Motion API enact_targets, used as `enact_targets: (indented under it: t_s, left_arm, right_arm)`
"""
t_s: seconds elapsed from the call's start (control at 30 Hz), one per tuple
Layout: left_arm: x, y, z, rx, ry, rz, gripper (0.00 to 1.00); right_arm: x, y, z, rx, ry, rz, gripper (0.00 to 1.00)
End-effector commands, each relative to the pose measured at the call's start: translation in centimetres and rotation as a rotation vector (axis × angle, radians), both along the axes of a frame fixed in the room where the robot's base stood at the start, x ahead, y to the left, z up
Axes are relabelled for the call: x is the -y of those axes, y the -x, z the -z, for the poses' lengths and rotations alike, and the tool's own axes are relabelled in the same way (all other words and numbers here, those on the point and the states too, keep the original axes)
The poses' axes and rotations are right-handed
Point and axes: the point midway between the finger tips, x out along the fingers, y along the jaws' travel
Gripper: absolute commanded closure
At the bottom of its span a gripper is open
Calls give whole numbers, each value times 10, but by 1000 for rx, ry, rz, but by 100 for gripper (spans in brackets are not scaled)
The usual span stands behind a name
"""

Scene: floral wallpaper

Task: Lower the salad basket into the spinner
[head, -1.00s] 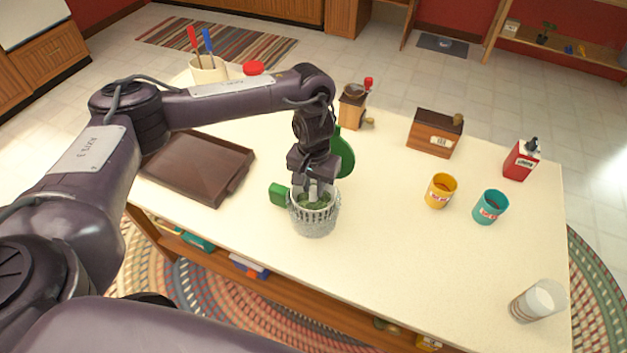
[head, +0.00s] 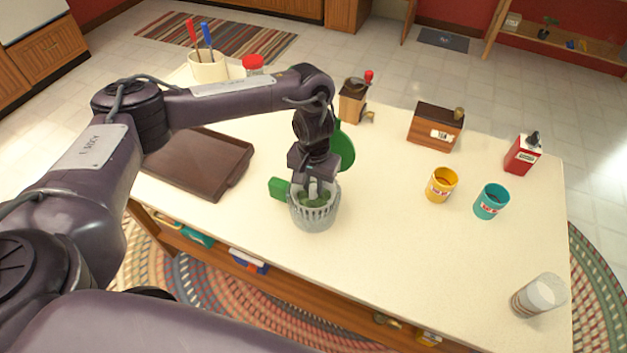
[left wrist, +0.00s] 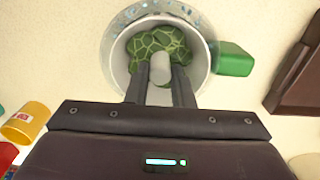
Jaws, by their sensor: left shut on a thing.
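The grey slotted salad basket (head: 314,217) stands upright near the middle of the table, with green patterned leaves (left wrist: 150,45) inside. It appears to sit within the clear spinner bowl, whose speckled wall (left wrist: 130,13) shows around the basket rim in the left wrist view. How deep the basket sits is hard to tell. My left gripper (head: 313,186) points down into the basket, its fingers shut on the pale central post (left wrist: 160,68). A green block (head: 279,188) is at the bowl's left side. A round green lid (head: 344,152) is behind my gripper. My right gripper is out of view.
A brown tray (head: 198,165) lies to the left. The table front right of the bowl is clear.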

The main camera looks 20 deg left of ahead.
Motion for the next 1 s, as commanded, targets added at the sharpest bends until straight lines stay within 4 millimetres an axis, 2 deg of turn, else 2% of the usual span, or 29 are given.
enact_targets:
  t_s: [1.0]
  left_arm:
    - [0, 0, 31, 0, 0, 0, 86]
  right_arm:
    - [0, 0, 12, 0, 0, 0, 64]
